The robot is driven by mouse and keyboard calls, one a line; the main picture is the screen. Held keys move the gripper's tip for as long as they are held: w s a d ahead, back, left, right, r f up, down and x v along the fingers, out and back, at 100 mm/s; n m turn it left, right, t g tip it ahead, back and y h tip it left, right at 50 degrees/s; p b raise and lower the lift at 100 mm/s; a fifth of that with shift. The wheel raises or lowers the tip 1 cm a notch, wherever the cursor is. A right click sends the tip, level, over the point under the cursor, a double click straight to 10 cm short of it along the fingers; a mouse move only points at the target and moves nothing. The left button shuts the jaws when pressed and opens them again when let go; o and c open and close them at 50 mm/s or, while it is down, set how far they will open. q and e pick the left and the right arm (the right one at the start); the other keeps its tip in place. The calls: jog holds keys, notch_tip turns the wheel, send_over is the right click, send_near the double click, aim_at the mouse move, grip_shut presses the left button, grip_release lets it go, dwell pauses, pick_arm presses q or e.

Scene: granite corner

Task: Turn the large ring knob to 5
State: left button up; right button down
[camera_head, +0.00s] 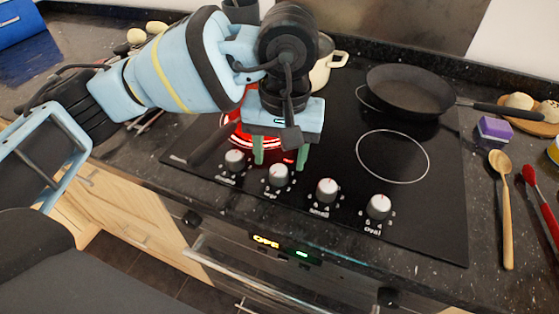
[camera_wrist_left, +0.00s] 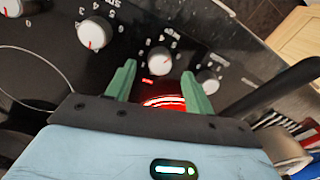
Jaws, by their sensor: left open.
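Several silver knobs stand in a row along the front of the black cooktop. The second from the left, which I take for the large ring knob (camera_head: 278,174), has a small label that is hard to read. It also shows in the wrist view (camera_wrist_left: 160,61), with a red pointer mark whose number I cannot read surely. My left gripper (camera_head: 280,161) is open, its green fingers apart just behind this knob and pointing down toward the glass. In the wrist view the knob lies beyond and between the fingertips (camera_wrist_left: 158,72). My right gripper is not in view.
Other knobs stand close on both sides: the leftmost (camera_head: 234,160), the small ring knob (camera_head: 326,189) and the oval knob (camera_head: 379,206). A ring glows red (camera_wrist_left: 165,102) below my gripper. A black pan (camera_head: 405,90) and a cream pot (camera_head: 322,72) stand behind.

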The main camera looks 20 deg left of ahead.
aim_at(281, 171)
pick_arm(q)
notch_tip(281, 171, up, 5)
jog(key=shift+d+f, duration=0.1)
jog(key=shift+d, duration=0.05)
dwell(0.6)
